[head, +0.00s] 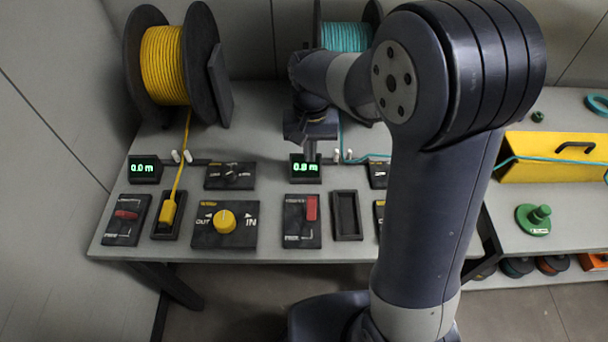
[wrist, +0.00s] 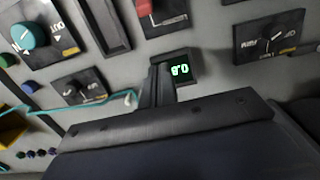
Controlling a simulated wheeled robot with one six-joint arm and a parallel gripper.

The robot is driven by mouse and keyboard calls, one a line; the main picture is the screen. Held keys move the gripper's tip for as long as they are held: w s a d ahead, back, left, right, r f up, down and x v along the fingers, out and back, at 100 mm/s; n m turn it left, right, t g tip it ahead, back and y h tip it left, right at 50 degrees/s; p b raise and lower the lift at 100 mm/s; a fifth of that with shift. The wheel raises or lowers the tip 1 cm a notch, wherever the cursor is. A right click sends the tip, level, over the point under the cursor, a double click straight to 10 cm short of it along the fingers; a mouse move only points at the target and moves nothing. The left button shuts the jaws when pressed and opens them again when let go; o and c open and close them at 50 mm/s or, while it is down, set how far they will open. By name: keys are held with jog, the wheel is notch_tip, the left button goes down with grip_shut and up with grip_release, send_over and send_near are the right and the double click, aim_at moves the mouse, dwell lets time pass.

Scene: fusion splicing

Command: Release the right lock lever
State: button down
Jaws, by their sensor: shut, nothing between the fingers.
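The right lock lever (head: 311,208) is a red handle on a dark panel (head: 302,232) near the table's front, left of an empty slot. It points up toward the top of its panel. Its red end also shows cut off at the top of the wrist view (wrist: 145,8). My gripper (head: 310,153) is shut and empty, behind the lever panel and close to the green display reading 0.8 m (head: 305,168). In the wrist view my gripper (wrist: 158,70) points down right beside that display (wrist: 181,70). I cannot tell whether they touch.
The left lock lever (head: 127,215) is red and lies sideways. A yellow knob (head: 224,222) stands between the levers. The empty slot (head: 346,215) is right of the lever. Yellow (head: 164,65) and teal (head: 345,37) spools stand behind. My arm hides the table's right part.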

aim_at(312, 209)
jog(key=shift+s, duration=0.1)
jog(key=f, duration=0.9)
jog(key=shift+s+f, duration=0.1)
jog(key=shift+s, duration=0.15)
jog(key=shift+s+f+p, duration=0.25)
jog(key=shift+p, duration=0.15)
jog(key=shift+s+r+p, duration=0.2)
jog(key=shift+s+r, duration=0.15)
jog(key=shift+s, duration=0.45)
jog(key=shift+s+r+p, duration=0.2)
jog(key=shift+s+r, duration=0.1)
jog(key=shift+s, duration=0.5)
